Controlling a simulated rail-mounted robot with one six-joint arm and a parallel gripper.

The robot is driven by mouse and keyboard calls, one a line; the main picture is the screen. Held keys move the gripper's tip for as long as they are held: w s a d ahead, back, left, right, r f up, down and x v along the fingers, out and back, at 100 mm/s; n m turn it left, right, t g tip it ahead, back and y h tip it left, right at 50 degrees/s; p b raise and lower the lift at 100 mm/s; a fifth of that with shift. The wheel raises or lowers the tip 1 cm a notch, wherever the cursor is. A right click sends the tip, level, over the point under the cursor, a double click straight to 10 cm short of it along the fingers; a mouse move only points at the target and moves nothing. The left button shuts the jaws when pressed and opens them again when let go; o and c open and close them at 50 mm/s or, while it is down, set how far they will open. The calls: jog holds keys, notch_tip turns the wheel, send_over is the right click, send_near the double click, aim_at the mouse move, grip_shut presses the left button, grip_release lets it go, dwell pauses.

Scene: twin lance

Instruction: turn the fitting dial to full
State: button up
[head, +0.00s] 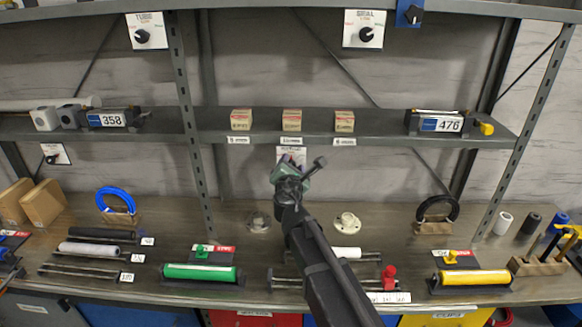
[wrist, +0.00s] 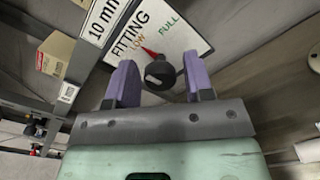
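The fitting dial (wrist: 160,72) is a black round knob on a white plate marked FITTING, LOW and FULL in the wrist view. Its red pointer is turned toward the LOW label, left of FULL. In the head view the dial's plate (head: 291,152) is below the middle shelf, mostly hidden behind my gripper (head: 291,172). In the wrist view my gripper (wrist: 159,82) has two purple fingers spread wide, one on each side of the knob. A gap shows on both sides, and the gripper holds nothing. How far the fingertips are from the plate is hard to tell.
The middle shelf (head: 380,140) with small boxes (head: 292,121) lies just above the dial. A 10 mm label and a box (wrist: 55,55) are at the left in the wrist view. The bench (head: 230,220) below holds a white flanged part (head: 346,222) and several rollers.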

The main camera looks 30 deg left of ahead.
jog(key=c, duration=0.7)
jog(key=shift+m, duration=0.4)
jog(key=m, duration=0.5)
jog(key=shift+m, duration=0.3)
jog(key=m, duration=0.5)
jog(key=shift+m, duration=0.3)
jog(key=o, duration=1)
jog(key=shift+c, duration=0.2)
